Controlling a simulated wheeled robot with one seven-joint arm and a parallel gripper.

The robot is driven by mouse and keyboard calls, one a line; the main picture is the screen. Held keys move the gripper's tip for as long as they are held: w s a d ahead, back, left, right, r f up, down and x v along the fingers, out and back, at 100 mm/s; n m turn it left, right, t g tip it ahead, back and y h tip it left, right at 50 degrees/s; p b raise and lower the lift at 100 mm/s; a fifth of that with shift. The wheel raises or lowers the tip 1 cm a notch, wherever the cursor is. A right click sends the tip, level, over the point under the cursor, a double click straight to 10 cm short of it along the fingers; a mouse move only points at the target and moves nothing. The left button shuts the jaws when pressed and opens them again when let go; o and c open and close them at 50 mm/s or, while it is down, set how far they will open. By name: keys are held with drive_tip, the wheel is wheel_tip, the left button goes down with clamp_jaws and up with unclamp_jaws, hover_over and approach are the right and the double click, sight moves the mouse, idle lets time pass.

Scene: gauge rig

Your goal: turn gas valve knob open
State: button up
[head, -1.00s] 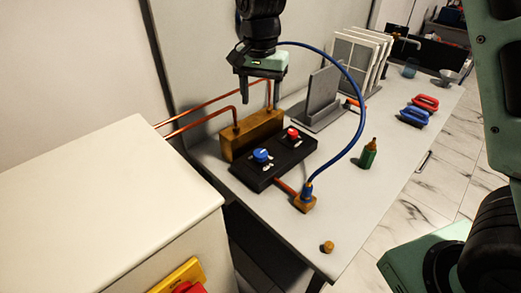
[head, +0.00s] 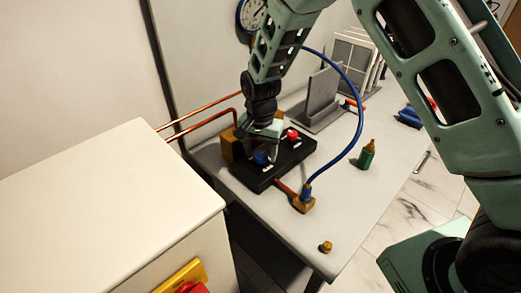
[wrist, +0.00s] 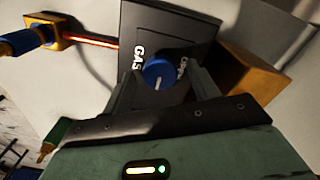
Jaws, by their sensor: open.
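The blue knob (wrist: 157,72) sits on a black panel (wrist: 187,22) with white "GAS" lettering beside it. Its pale pointer line runs toward the bottom of the wrist view. My gripper (wrist: 161,88) is open, with one finger on each side of the blue knob; I cannot tell whether they touch it. In the head view, my gripper (head: 262,149) is down at the panel and partly covers the blue knob (head: 260,157). A red knob (head: 292,134) is on the same panel, farther back.
A wooden block (head: 228,147) with copper pipes (head: 205,116) stands behind the panel. A blue hose (head: 352,135) arches from a brass fitting (head: 304,203) at the front. A green bottle (head: 367,156) and a small brass cap (head: 326,247) stand on the bench, with bare surface between.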

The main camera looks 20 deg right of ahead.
drive_tip(key=shift+f, duration=0.2)
drive_tip(key=c, duration=1)
